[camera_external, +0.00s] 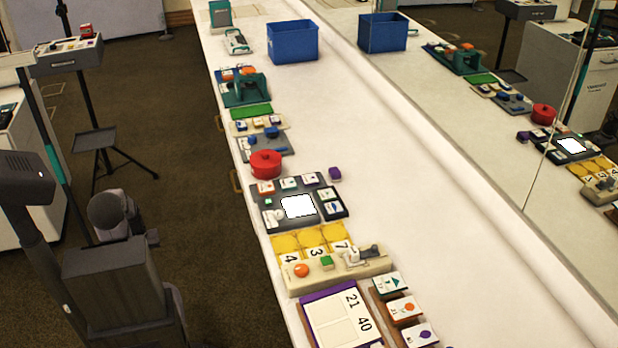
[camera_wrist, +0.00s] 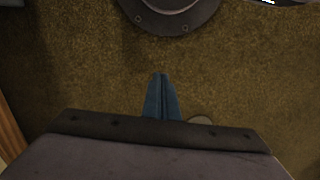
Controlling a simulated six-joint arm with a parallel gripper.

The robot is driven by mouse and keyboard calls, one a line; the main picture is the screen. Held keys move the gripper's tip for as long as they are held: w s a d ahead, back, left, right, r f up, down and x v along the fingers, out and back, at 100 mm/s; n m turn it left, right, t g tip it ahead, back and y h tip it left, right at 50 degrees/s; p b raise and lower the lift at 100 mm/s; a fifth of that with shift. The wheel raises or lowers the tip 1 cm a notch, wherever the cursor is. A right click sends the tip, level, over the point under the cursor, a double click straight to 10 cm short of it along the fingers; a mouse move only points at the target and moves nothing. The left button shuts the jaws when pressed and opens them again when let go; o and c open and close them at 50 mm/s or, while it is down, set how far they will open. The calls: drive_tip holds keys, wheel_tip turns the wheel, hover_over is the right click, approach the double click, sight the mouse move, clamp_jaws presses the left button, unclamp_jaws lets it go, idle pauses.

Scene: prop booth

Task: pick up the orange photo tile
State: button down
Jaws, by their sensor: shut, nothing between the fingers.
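Several small white tiles with coloured pictures stand along the long table. One tile with an orange picture (camera_external: 265,187) is at the upper left of the grey board with the bright white square. Another tile with an orange picture (camera_external: 404,308) sits in the brown rack at the front right. I cannot tell which is the orange photo tile. In the wrist view my gripper (camera_wrist: 161,95) has its blue fingers together and empty, over brown carpet. No tile shows in the wrist view. In the external view my arm is at the lower left, off the table, and its fingertips are hidden.
A blue bin (camera_external: 292,41) stands at the far end of the table. A red pot (camera_external: 265,164), a cream panel with buttons (camera_external: 330,275) and a purple-edged number board (camera_external: 335,318) line the left side. The table's middle strip is clear. A mirror (camera_external: 520,110) runs along the right.

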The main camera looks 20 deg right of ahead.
drive_tip(key=c, duration=1.3)
unclamp_jaws()
drive_tip(key=shift+c, duration=0.2)
